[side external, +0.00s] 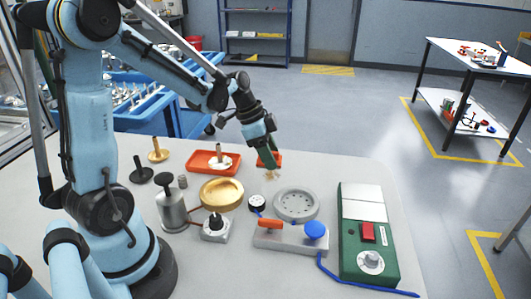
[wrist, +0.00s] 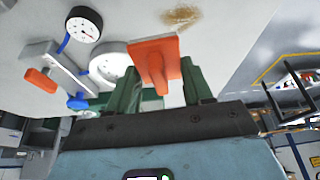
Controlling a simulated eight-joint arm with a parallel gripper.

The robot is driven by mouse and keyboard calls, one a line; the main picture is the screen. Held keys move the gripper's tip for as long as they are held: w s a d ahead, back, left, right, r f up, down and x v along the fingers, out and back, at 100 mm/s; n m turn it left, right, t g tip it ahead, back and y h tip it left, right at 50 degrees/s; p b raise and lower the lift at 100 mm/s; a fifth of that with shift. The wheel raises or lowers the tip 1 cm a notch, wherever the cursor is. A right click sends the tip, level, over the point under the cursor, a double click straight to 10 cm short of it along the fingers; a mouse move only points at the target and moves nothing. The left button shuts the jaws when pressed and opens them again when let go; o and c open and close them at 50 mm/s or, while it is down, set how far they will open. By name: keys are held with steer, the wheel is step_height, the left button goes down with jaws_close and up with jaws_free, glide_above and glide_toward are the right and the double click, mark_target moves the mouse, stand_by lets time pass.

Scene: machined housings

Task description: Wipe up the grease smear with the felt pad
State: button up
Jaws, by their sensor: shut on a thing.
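My gripper (wrist: 160,92) is shut on the handle of an orange, flat, rectangular block, which I take to be the felt pad (wrist: 150,46). In the side view my gripper (side external: 268,158) points down, with the orange pad (side external: 274,160) partly hidden behind its fingers. The grease smear (wrist: 181,17) is a brown, speckled patch on the pale bench top. In the side view the smear (side external: 271,175) lies just below the gripper. The pad appears to be a little above the bench, apart from the smear.
A red tray (side external: 202,168) holding a white-based piece with a peg stands left of the gripper. A yellow dish (side external: 222,192), a dial gauge (side external: 257,203), a grey ring (side external: 296,204) and a green control box (side external: 366,245) stand nearer the camera. The bench right of the smear is clear.

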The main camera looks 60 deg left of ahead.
mark_target(275, 184)
steer(key=shift+f, duration=3.45)
steer(key=shift+w+a+r, duration=0.2)
steer(key=shift+w+a, duration=0.35)
steer(key=shift+w, duration=0.05)
steer(key=shift+c, duration=0.3)
steer(key=shift+w+a, duration=2.1)
steer(key=shift+a, duration=0.05)
steer(key=shift+s+d, duration=0.85)
steer(key=shift+d, duration=0.05)
steer(key=shift+s+d, duration=1.85)
steer(key=shift+s, duration=0.05)
steer(key=shift+r, duration=3.95)
steer(key=shift+f, duration=0.2)
